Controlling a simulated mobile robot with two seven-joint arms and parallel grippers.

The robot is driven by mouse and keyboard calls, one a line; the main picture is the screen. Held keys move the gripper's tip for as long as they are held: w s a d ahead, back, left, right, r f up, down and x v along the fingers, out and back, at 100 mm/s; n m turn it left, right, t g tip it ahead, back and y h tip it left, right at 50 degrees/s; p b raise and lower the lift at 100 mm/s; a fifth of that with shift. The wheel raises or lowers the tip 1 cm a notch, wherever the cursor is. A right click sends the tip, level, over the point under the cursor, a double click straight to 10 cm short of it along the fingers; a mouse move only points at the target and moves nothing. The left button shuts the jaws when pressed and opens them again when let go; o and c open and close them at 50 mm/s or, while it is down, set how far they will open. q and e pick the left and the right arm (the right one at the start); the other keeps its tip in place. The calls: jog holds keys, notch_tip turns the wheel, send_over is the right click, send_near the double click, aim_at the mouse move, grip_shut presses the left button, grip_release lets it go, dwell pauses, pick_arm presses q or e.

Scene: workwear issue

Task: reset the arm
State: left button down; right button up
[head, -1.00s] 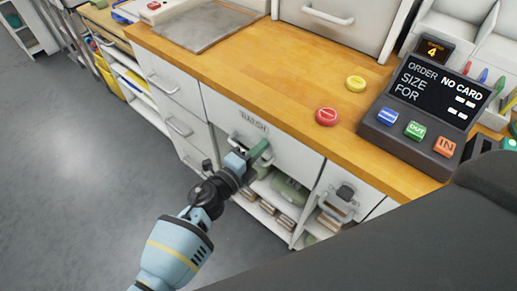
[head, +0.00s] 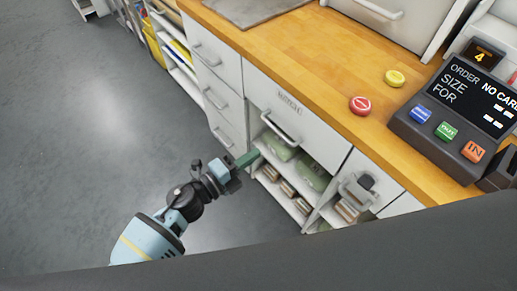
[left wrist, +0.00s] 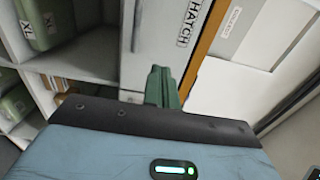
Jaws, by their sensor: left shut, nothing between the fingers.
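My left gripper (head: 247,158) has green fingers and is shut and empty. In the head view it hangs over the floor in front of the cabinet, below and left of the hatch handle (head: 282,131), and looks apart from it. In the left wrist view its closed fingers (left wrist: 161,87) point toward the cabinet front, where the hatch (left wrist: 165,35) carries the label HATCH. My right gripper is not in view.
The wooden counter (head: 300,62) holds a red button (head: 360,105), a yellow button (head: 395,78) and an order console (head: 455,110). Open shelves below the hatch hold green bundles (head: 313,172). White drawers (head: 215,97) stand left. The grey floor (head: 90,130) is clear.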

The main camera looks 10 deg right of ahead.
pick_arm(q)
jog(key=shift+a, duration=0.1)
dwell(0.3)
